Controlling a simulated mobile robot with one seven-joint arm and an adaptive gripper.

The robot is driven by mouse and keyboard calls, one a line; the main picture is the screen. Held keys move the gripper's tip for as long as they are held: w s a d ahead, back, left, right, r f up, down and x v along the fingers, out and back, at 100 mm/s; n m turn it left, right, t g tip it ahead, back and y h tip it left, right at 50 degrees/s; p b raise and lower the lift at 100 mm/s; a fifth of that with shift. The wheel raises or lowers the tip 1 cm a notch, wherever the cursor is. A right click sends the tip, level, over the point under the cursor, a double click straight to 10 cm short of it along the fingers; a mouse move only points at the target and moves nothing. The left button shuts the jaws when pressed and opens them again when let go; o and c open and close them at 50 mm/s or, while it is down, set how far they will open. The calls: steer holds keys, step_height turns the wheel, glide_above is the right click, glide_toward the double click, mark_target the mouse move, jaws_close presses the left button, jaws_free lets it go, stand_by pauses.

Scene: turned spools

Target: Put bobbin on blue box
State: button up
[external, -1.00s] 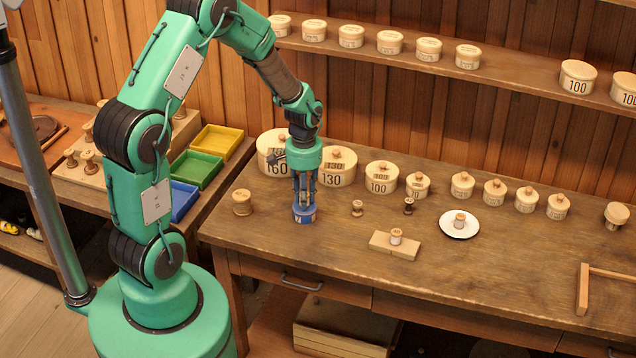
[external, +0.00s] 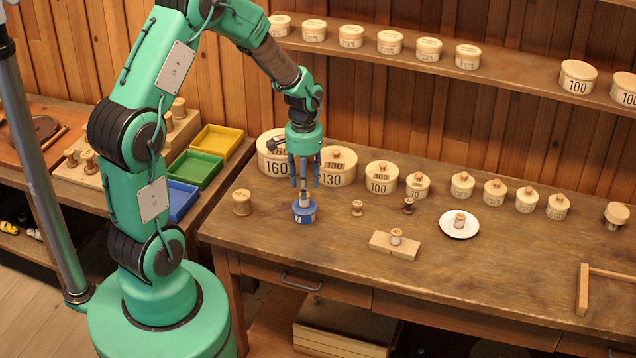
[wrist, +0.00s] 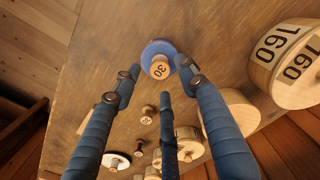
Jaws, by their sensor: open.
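The blue box (external: 304,215) is a small round box on the bench, near its left end. A pale wooden bobbin (external: 305,200) stands upright on its lid. In the wrist view the bobbin's top (wrist: 159,70) is marked 30, and the blue box's rim (wrist: 155,47) shows around and behind it. My gripper (external: 304,183) is just above the bobbin, pointing down, with its fingers spread. In the wrist view the fingers are open and apart from the bobbin, with nothing between them.
Large round boxes marked 160 (external: 277,168) and 130 (external: 339,179) stand close behind my gripper. A wooden spool (external: 242,203) is to the left, and a small spool (external: 357,208) to the right. A wooden block with a spool (external: 380,242) and a white plate (external: 446,229) are farther right.

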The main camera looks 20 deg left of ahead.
step_height(320, 180, up, 7)
steer(key=p, duration=0.1)
steer(key=shift+r, duration=0.2)
stand_by(0.6)
steer(key=s+a+r+t, duration=0.1)
steer(key=s+a+r, duration=0.2)
steer(key=r, duration=0.3)
steer(key=s+a+r+n+t, duration=0.1)
steer(key=s+a+r, duration=0.2)
steer(key=r, duration=0.4)
steer(key=s+a+r+t, duration=0.1)
steer(key=s+a+r, duration=0.2)
steer(key=r, duration=0.3)
steer(key=s+a+r+t, duration=0.1)
steer(key=s+a+r, duration=0.1)
steer(key=s, duration=0.2)
steer(key=s+a+r+n+t, duration=0.1)
steer(key=s+a+r, duration=0.1)
steer(key=s, duration=0.3)
steer(key=s+a+r, duration=0.2)
steer(key=s+r, duration=0.1)
steer(key=s, duration=0.2)
steer(key=shift+s+r+t, duration=0.2)
steer(key=shift+r+t, duration=0.15)
steer(key=shift+t, duration=0.05)
steer(key=shift+f, duration=0.1)
